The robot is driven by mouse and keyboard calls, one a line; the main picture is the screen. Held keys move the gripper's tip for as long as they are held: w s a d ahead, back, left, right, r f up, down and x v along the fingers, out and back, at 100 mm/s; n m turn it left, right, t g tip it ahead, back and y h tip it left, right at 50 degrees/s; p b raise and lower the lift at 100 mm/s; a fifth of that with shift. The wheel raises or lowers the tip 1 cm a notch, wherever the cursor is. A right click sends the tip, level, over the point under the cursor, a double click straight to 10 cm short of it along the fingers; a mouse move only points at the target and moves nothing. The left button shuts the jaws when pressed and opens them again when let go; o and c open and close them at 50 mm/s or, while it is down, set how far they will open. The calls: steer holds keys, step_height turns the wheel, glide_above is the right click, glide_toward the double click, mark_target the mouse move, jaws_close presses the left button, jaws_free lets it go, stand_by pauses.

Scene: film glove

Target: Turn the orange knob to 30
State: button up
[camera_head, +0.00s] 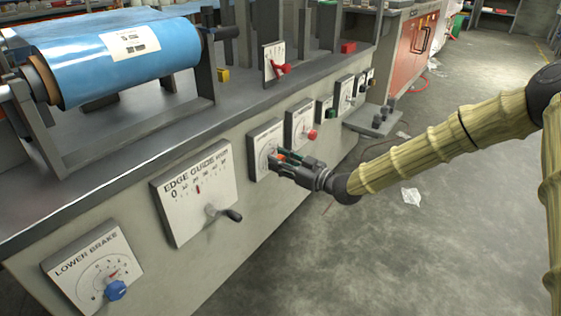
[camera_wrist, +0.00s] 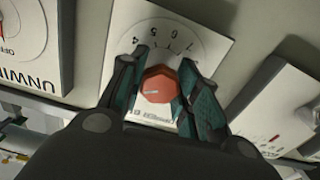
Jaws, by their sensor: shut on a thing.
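The orange knob (camera_wrist: 158,84) sits on a white dial plate with printed numbers (camera_wrist: 205,47), seen from close up in the wrist view. My gripper (camera_wrist: 160,85) has one finger on each side of the knob and is shut on it. In the head view my gripper (camera_head: 284,158) reaches the dial plate (camera_head: 261,142) on the machine's front panel, and a bit of the orange knob (camera_head: 280,157) shows between the fingers. The pointer and the exact setting cannot be read.
Beside this dial are an edge guide plate with a crank (camera_head: 222,212) on the left and a dial with a red knob (camera_head: 312,134) on the right. A lower brake dial with a blue knob (camera_head: 115,290) is further left. The floor (camera_head: 370,250) in front is mostly clear.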

steer(key=shift+r, duration=0.1)
steer(key=shift+n+p, duration=0.7)
steer(key=shift+n, duration=0.3)
steer(key=shift+n+p, duration=0.75)
steer(key=shift+n, duration=1.15)
steer(key=o, duration=1)
steer(key=v, duration=1.2)
